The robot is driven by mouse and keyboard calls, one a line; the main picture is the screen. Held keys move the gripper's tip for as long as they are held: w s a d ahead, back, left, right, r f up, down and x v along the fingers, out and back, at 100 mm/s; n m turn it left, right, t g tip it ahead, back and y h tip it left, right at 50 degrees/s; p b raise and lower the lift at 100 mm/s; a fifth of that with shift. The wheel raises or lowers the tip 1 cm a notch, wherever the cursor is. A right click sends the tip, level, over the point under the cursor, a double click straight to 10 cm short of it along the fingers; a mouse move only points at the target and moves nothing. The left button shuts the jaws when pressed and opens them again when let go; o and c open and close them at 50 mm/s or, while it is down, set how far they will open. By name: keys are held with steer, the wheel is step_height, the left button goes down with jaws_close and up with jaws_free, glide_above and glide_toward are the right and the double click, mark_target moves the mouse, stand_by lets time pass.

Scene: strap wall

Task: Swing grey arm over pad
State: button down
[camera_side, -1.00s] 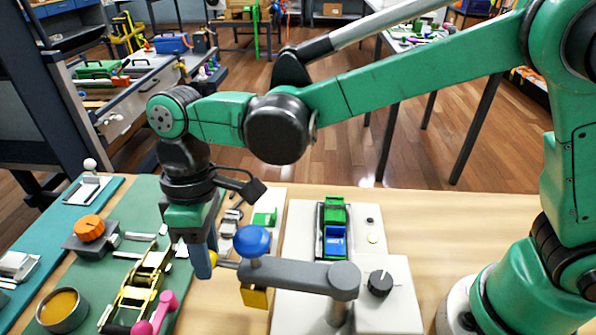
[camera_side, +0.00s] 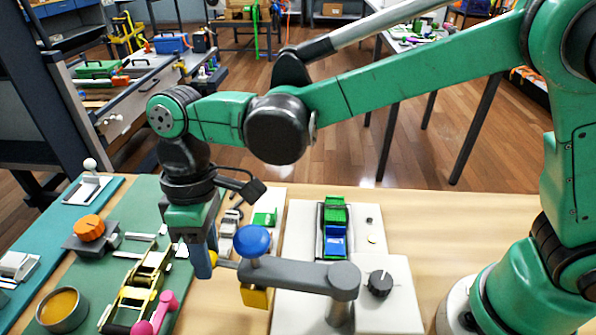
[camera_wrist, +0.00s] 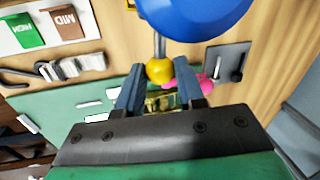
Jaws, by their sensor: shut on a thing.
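The grey arm (camera_side: 300,275) reaches left from a round post on a white base plate (camera_side: 375,320). A blue ball (camera_side: 253,241) tops its free end and a yellow block (camera_side: 257,297) hangs beneath. A thin rod from that end carries a small yellow ball, seen in the wrist view (camera_wrist: 159,71). My gripper (camera_side: 206,262) is shut on the yellow ball, with one finger (camera_wrist: 131,88) on each side. The blue ball fills the top of the wrist view (camera_wrist: 195,12). I cannot tell for certain which surface is the pad.
A green and blue block (camera_side: 335,230) stands on the white plate behind the grey arm. A black dial (camera_side: 380,283) is right of the post. On the green mat are a yellow metal frame (camera_side: 140,288), pink dumbbell (camera_side: 155,313), orange knob (camera_side: 89,228) and round tin (camera_side: 62,308).

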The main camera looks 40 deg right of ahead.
steer(key=shift+d, duration=0.1)
steer(key=d+m+t, duration=0.1)
steer(key=d+m, duration=0.4)
steer(key=d, duration=0.1)
steer(key=d+m, duration=0.5)
steer(key=d, duration=0.2)
steer(key=d+m+t, duration=0.1)
steer(key=d+m, duration=0.3)
steer(key=d, duration=0.2)
steer(key=shift+w+d+m+t+y, duration=0.2)
steer(key=shift+w+m+t+y, duration=0.1)
steer(key=shift+m, duration=0.1)
steer(key=shift+s+d+m, duration=1.1)
steer(key=shift+d, duration=0.1)
steer(key=c, duration=0.6)
jaws_free()
steer(key=shift+o, duration=0.2)
steer(key=shift+r, duration=0.1)
steer(key=shift+s+d+r, duration=0.1)
steer(key=shift+d+r, duration=0.05)
steer(key=shift+r, duration=0.75)
steer(key=shift+s+d+r, duration=0.1)
steer(key=shift+d+r, duration=0.1)
steer(key=shift+r, duration=0.7)
steer(key=shift+s+d+r, duration=0.1)
steer(key=shift+d+r, duration=0.05)
steer(key=shift+r, duration=0.75)
